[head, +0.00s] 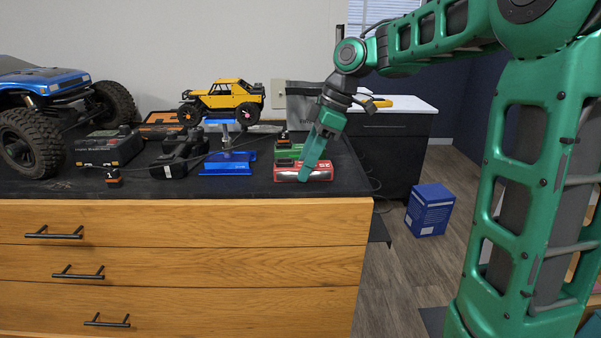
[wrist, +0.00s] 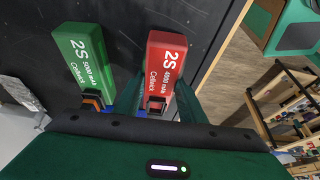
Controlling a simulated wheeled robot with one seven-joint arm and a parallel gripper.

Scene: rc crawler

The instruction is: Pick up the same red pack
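The red pack (wrist: 166,62), marked "2S 4000 mAh", lies on the black mat at the dresser top's right front; it also shows in the head view (head: 318,172). My gripper (wrist: 162,92) reaches down over it, one finger on each side of the pack in the wrist view. In the head view my gripper (head: 304,178) is low at the pack's front. The fingers look close to its sides, but I cannot tell whether they press on it. The pack's near end with its connector is partly hidden by my gripper body.
A green pack (wrist: 84,62) lies just left of the red one. A blue stand (head: 228,164), black chargers and a yellow crawler (head: 224,96) stand further left and back. A blue truck (head: 50,98) is at far left. The dresser's right edge is close to the red pack.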

